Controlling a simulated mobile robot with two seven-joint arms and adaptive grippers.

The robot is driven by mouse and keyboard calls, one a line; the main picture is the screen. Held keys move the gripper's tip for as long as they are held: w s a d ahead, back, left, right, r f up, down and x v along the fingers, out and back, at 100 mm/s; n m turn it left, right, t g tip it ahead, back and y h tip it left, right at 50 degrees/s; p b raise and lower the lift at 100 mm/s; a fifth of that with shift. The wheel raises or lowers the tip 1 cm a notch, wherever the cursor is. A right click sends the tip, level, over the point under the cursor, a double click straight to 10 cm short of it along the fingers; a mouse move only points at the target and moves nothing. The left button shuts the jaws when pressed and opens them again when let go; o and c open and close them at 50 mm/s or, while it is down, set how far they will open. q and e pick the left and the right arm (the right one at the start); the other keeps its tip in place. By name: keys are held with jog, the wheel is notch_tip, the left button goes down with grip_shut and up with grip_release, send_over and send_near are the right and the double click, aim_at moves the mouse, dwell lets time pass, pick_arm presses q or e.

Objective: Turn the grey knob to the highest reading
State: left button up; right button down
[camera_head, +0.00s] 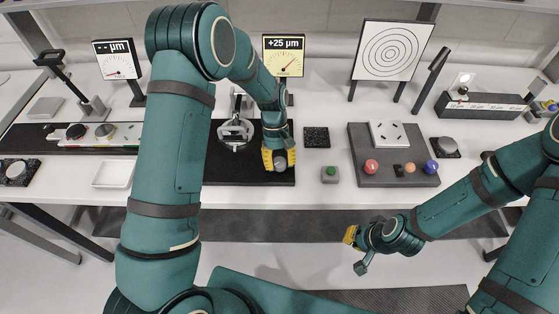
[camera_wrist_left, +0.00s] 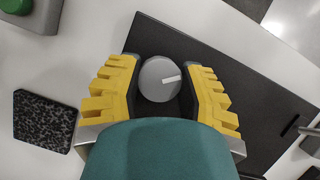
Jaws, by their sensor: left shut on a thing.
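The grey knob (camera_wrist_left: 158,80) is round with a white pointer mark and sits on a black base plate (camera_wrist_left: 215,60). In the left wrist view, my left gripper (camera_wrist_left: 160,85) has its yellow fingers on both sides of the knob, shut on it. In the head view, my left gripper (camera_head: 279,160) reaches down to the knob (camera_head: 281,166) near the plate's front edge. A yellow dial display (camera_head: 284,56) behind it reads +25 µm. My right gripper (camera_head: 357,250) hangs in front of the table; its fingers are too small to judge.
A green button box (camera_head: 330,174) and a dark speckled square (camera_head: 316,137) lie right of the plate. A grey tray (camera_head: 360,150) with coloured balls stands further right. A metal fixture (camera_head: 236,130) stands on the plate. A white tray (camera_head: 113,173) is at left.

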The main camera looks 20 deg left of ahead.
pick_arm(q)
jog(key=shift+s+f+m+g+y, duration=0.1)
jog(key=shift+m+g+y, duration=0.35)
jog(key=shift+m, duration=1.35)
jog(key=shift+y, duration=0.25)
jog(key=o, duration=1.2)
jog(key=v, duration=1.2)
jog(key=shift+s, duration=0.15)
